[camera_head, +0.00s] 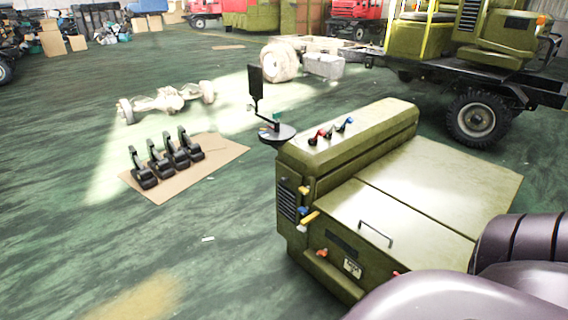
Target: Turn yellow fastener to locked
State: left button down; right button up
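I cannot tell from this distance whether the fastener is locked or which yellow piece is the fastener. Neither of my grippers shows in the head view, so nothing is seen touching the cabinet.
Red and blue levers (320,136) stand on the cabinet top. A handle (376,234) and an orange knob (322,252) are lower down. A smooth grey-purple shape (470,298) covers the bottom right.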

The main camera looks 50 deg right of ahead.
aim_at(304, 191)
jog(key=i, duration=2.6)
jog(key=i+z, duration=0.3)
jog(key=i+j+z, duration=0.3)
jog(key=i, duration=0.2)
jog(key=z, duration=0.45)
jog(key=l+z, duration=0.1)
jog(key=z, duration=1.3)
jog(key=i+z, duration=0.1)
jog(key=z, duration=0.85)
jog(key=i+j+z, duration=0.1)
jog(key=i+z, duration=0.35)
jog(key=k, duration=0.05)
